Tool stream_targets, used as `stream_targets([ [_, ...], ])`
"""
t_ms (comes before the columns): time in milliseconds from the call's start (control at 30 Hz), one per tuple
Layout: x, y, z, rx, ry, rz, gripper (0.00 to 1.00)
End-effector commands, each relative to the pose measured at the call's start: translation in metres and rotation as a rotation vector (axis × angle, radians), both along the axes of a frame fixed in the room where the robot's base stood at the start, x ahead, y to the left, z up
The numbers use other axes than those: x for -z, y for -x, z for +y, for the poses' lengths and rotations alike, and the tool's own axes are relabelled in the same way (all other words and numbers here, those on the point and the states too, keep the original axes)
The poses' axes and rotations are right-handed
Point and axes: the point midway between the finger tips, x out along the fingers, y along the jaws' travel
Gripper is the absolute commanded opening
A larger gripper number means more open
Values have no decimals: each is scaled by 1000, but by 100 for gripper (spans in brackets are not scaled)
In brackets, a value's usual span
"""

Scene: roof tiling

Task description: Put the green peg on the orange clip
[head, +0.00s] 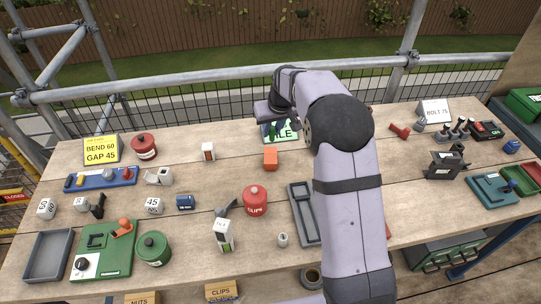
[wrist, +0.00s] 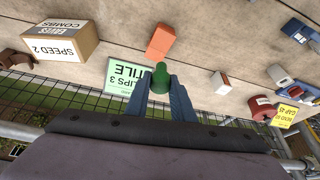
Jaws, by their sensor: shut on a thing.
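My gripper (wrist: 165,88) is shut on a green peg (wrist: 160,77) with a rounded top, seen between its two blue-grey fingers in the wrist view. It holds the peg near the bench's back edge, beside the green sign (wrist: 123,84). In the head view my arm hides most of the gripper. A plain orange block (wrist: 160,42) lies on the bench just beyond the peg, apart from it; it also shows in the head view (head: 270,158). Another orange piece (head: 124,227) sits on a green board at the front left. I cannot tell which is the clip.
A red lidded pot (head: 255,201) and a grey tray (head: 303,212) stand nearer the front. A small white-and-orange block (head: 208,151) stands left of the orange block. A cardboard box (wrist: 60,38) is in the wrist view. Mesh and a rail run behind the bench.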

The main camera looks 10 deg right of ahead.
Motion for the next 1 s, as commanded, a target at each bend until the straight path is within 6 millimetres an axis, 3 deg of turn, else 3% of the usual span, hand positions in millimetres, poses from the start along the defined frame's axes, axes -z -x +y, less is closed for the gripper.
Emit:
stream_targets([
  [167, 7, 0, 0, -1, 0, 3, 1],
  [500, 54, 1, 0, -1, 1, 3, 1],
  [833, 67, 0, 0, -1, 0, 2, 1],
  [1000, 86, 1, 0, -1, 0, 4, 1],
])
